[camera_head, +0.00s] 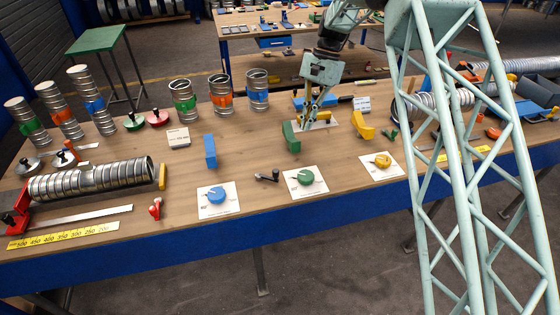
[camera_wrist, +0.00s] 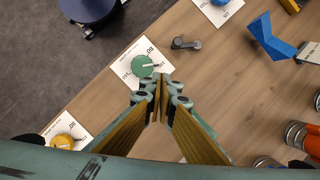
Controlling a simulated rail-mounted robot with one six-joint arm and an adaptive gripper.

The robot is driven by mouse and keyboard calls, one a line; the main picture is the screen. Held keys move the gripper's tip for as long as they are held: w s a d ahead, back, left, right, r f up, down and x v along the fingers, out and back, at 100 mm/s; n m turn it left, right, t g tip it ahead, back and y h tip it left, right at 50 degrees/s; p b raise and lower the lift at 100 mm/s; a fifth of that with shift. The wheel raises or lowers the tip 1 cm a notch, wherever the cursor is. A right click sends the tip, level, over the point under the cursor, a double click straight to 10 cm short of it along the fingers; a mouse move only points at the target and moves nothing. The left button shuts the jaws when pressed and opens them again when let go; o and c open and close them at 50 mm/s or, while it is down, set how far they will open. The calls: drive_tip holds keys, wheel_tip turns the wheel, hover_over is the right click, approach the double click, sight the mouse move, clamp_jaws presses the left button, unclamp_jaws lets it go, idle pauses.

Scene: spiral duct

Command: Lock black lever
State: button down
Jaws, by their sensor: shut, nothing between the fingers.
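A small black lever (camera_head: 268,176) lies on the bench between the blue dial (camera_head: 216,195) and the green dial (camera_head: 306,176). It also shows in the wrist view (camera_wrist: 186,43), beside the green dial (camera_wrist: 142,66). Its short handle lies low over the wood; I cannot tell whether it is locked. My gripper (camera_head: 313,121) is over the bench, farther back than the lever and to its right. In the wrist view its fingers (camera_wrist: 159,94) are together and hold nothing, with a clear gap to the lever. The fingertips overlap the edge of the green dial's card there.
A yellow dial (camera_head: 382,160) is to the right. Blue (camera_head: 210,151), green (camera_head: 290,137) and yellow (camera_head: 362,125) angled pieces stand behind the dials. Duct sections (camera_head: 182,100) stand farther back. A long spiral duct (camera_head: 92,180) lies left. The wood around the lever is mostly clear.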

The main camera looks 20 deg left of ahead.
drive_tip(key=a+f, duration=0.4)
drive_tip(key=f, duration=0.1)
drive_tip(key=shift+a+g+p, duration=0.2)
drive_tip(key=shift+g+p, duration=0.1)
drive_tip(key=shift+p, duration=0.15)
drive_tip(key=shift+s+f, duration=0.15)
drive_tip(key=p+x, duration=0.1)
drive_tip(key=x, duration=0.8)
drive_tip(key=shift+f, duration=0.2)
drive_tip(key=shift+s+a+f, duration=0.1)
drive_tip(key=shift+s, duration=0.25)
drive_tip(key=shift+s+a+p, duration=0.25)
drive_tip(key=shift+s+p, duration=0.2)
drive_tip(key=shift+s, duration=0.45)
drive_tip(key=shift+s+a, duration=0.25)
drive_tip(key=shift+s, duration=0.5)
drive_tip(key=shift+f, duration=0.1)
